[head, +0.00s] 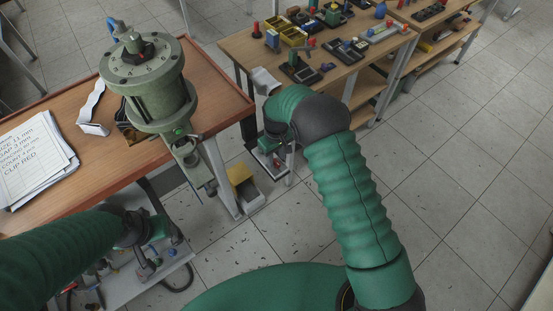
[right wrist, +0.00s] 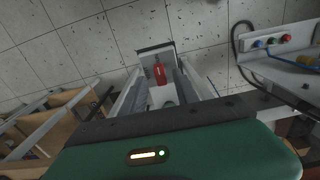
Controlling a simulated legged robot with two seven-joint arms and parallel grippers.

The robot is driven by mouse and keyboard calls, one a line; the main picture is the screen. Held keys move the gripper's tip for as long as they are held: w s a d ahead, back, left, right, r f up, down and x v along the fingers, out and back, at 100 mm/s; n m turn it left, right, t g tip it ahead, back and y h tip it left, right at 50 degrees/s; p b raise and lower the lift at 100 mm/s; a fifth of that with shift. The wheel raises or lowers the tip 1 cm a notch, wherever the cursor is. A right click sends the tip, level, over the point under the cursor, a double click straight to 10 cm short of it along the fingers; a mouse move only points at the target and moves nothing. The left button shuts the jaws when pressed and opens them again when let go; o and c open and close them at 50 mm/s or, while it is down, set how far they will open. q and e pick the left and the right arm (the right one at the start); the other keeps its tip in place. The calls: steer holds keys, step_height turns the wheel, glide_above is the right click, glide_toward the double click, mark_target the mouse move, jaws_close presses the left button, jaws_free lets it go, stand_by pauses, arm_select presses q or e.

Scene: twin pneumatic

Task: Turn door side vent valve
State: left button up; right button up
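My right gripper (right wrist: 164,82) points down past the table's edge in the right wrist view. Its two fingers are apart. A red cylindrical part (right wrist: 160,74) on a small pale fixture shows between them; I cannot tell whether they touch it. In the head view my right gripper (head: 272,152) is partly hidden by its own arm. My left gripper (head: 150,232) is over the grey cart at the lower left, its fingers unclear. The cart carries blue and red fittings (head: 158,226). Which part is the door side vent valve cannot be told for sure.
A green flanged vessel (head: 155,95) stands on the left wooden table (head: 215,95), beside written papers (head: 35,160). A rear table (head: 240,45) carries bins and small parts. Floor at the right is clear.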

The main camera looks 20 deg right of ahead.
mark_target(277, 161)
step_height(277, 161, up, 15)
steer(key=shift+d, duration=0.1)
stand_by(0.3)
steer(key=s+d+m+t, duration=0.2)
steer(key=s+m, duration=0.1)
steer(key=s, duration=1.9)
steer(key=shift+d+m+t, duration=0.3)
steer(key=shift+d+m, duration=0.1)
steer(key=shift+s, duration=0.1)
stand_by(4.2)
